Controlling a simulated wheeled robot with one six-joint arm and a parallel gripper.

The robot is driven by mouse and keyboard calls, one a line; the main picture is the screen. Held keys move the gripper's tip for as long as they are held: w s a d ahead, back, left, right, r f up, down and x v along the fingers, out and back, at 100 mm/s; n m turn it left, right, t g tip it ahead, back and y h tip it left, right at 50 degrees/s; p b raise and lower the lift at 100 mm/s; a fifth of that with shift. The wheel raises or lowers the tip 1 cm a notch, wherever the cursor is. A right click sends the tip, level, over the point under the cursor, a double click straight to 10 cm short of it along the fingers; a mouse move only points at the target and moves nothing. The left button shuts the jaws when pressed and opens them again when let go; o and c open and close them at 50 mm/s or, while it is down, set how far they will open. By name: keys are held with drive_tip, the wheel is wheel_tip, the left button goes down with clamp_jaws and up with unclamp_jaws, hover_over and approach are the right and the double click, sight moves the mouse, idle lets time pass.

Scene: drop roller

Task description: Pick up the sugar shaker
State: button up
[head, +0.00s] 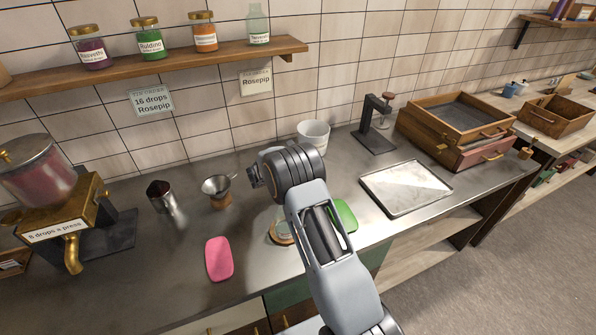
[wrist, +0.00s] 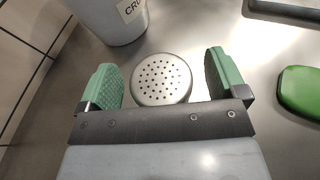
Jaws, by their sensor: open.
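The sugar shaker (wrist: 161,80) shows in the wrist view as a round silver lid with many small holes, seen from above. Its body below the lid is hidden. My gripper (wrist: 160,76) is open, with one green-padded finger to the left of the lid and one to the right. A gap shows on each side, wider on the right, so the fingers do not appear to touch it. In the head view my arm covers the shaker and most of the gripper.
A white bucket (head: 313,134) stands close by, also in the wrist view (wrist: 114,18). A green pad (head: 344,215) and a pink pad (head: 219,258) lie on the counter.

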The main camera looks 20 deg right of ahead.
drive_tip(key=shift+c, duration=0.5)
drive_tip(key=c, duration=1)
drive_tip(key=shift+r, duration=0.1)
